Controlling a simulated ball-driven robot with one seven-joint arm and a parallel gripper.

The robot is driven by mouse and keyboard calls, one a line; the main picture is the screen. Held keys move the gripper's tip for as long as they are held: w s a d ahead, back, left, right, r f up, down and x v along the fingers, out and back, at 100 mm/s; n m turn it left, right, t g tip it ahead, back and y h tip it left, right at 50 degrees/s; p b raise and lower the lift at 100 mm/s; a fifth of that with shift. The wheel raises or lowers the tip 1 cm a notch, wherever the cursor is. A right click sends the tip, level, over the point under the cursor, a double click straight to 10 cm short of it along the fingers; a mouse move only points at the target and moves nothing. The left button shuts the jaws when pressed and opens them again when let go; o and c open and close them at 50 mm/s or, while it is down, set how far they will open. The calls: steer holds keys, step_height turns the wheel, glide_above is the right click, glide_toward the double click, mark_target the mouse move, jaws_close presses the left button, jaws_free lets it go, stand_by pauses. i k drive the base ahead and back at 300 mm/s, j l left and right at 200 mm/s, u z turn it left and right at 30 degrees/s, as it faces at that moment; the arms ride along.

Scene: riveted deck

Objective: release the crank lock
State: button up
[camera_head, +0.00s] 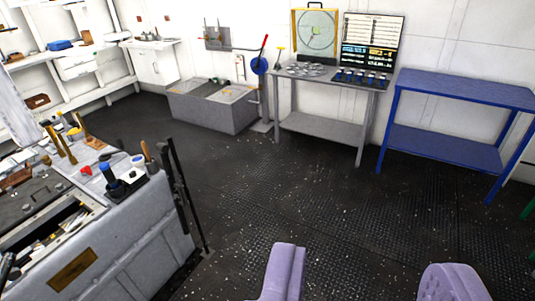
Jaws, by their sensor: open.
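My gripper (365,280) shows at the bottom edge as two lilac fingers. They are wide apart with only dark deck between them, so it is open and empty. A blue wheel with a red-tipped lever (259,65) stands on a grey post at the back, between the grey tank and the grey table. It may be the crank, but I cannot tell for sure. No lock part on it can be made out at this size. My gripper is far from it, across the open floor.
A grey workbench (150,240) with tools fills the left. A grey tank (215,112) and a grey table (320,127) with a screen (371,42) stand at the back wall. A blue table (455,92) is at right. The dark floor (300,195) between is clear.

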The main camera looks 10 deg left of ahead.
mark_target(87, 169)
steer(key=i+u, duration=0.7)
steer(key=i+l+u, duration=0.2)
steer(key=u, duration=0.15)
steer(key=i+l+u, duration=0.1)
steer(key=i+u, duration=0.2)
steer(key=u, duration=0.15)
steer(key=i+l+u, duration=0.25)
steer(key=u, duration=0.15)
steer(key=i+l, duration=0.45)
steer(key=l, duration=0.15)
steer(key=i+l, duration=0.45)
steer(key=i+l+u, duration=0.1)
steer(key=i+l, duration=0.35)
steer(key=l, duration=0.25)
steer(key=i+l, duration=0.45)
steer(key=l, duration=0.15)
